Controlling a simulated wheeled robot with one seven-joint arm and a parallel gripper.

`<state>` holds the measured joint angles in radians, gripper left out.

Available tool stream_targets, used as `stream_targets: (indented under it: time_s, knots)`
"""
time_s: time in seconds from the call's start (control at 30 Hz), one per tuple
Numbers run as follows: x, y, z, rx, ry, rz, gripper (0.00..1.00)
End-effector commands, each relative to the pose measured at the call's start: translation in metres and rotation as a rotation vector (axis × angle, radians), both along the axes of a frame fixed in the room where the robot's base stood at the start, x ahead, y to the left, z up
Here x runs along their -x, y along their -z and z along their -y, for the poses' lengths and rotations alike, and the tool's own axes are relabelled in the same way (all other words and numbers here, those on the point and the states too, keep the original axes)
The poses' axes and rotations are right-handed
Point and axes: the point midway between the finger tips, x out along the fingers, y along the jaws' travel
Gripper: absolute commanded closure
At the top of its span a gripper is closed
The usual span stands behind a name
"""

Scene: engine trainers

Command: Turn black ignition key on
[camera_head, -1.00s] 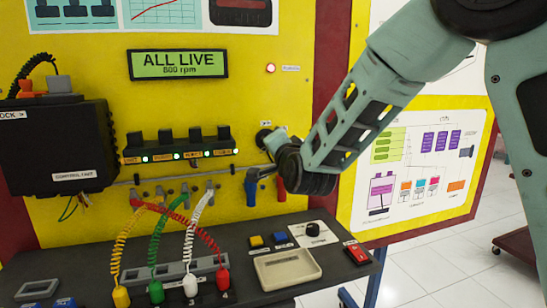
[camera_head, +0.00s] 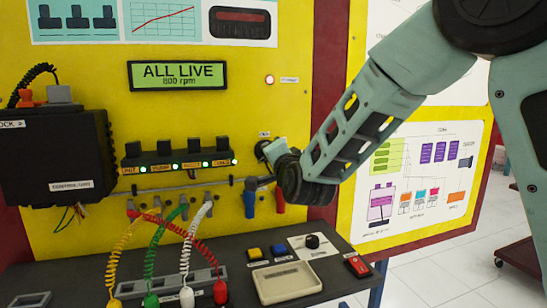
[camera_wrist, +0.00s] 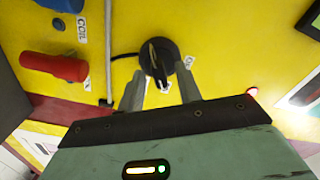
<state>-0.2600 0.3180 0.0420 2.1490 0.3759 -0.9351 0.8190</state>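The black ignition key (camera_wrist: 157,60) is on a round black switch on the yellow panel. In the wrist view its grip points down between my two fingers. My gripper (camera_wrist: 159,76) is open, with one finger on each side of the key and a visible gap to it. In the head view the switch (camera_head: 261,149) shows only in part behind my gripper (camera_head: 272,154), which reaches it from the right. The exact depth of the fingertips around the key is hard to tell.
A red plug (camera_wrist: 55,67) and a cable are left of the key in the wrist view. Blue and red handles (camera_head: 250,204) hang below my gripper. The display (camera_head: 178,76) reads ALL LIVE, 800 rpm. A red lamp (camera_head: 269,79) is lit. Coiled leads run to the dark bench (camera_head: 225,258).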

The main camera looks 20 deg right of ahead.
Motion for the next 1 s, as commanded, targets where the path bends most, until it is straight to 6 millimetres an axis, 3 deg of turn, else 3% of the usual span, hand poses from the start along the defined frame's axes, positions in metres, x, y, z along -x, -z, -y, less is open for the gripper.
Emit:
stream_targets:
  time_s: [0.23,0.8,1.0]
  knots:
    - [0.021,0.001,-0.001,0.0,0.0,0.001,0.65]
    - [0.151,0.002,0.0,-0.001,-0.001,0.004,0.65]
    - [0.167,0.002,0.0,-0.002,0.001,0.004,0.65]
